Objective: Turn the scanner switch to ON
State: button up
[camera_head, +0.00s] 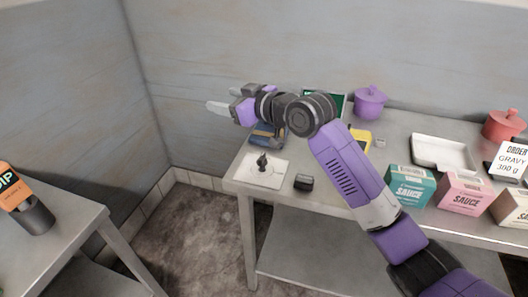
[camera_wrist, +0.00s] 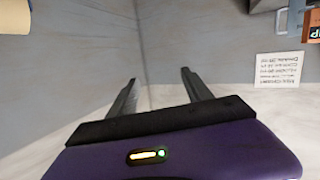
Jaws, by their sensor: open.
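My gripper (camera_head: 228,98) is raised above the back left part of the steel table, pointing left towards the wall. In the wrist view my gripper (camera_wrist: 158,78) has its two fingers apart with nothing between them. A small black upright piece (camera_head: 262,160) stands on a white plate (camera_head: 262,174) at the table's left end, below my gripper and apart from it. A blue and brown item (camera_head: 267,138) is partly hidden under my wrist. I cannot tell which of these is the scanner, and no ON marking is readable.
A small black block (camera_head: 303,183) lies near the front edge. Sauce boxes (camera_head: 410,187), a white tray (camera_head: 443,152), a purple pot (camera_head: 369,103) and a red pot (camera_head: 503,125) stand to the right. An orange and black container (camera_head: 37,216) is on the left table.

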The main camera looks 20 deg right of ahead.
jog(key=w+d+n+g+h, duration=0.2)
jog(key=d+g, duration=0.2)
jog(key=d, duration=0.1)
jog(key=n+g+h, duration=0.1)
jog(key=g+h, duration=0.1)
jog(key=g, duration=0.5)
send_near(262, 156)
jog(key=shift+n, duration=0.3)
jog(key=shift+p+x, duration=0.45)
jog(key=shift+x, duration=3.85)
grip_shut()
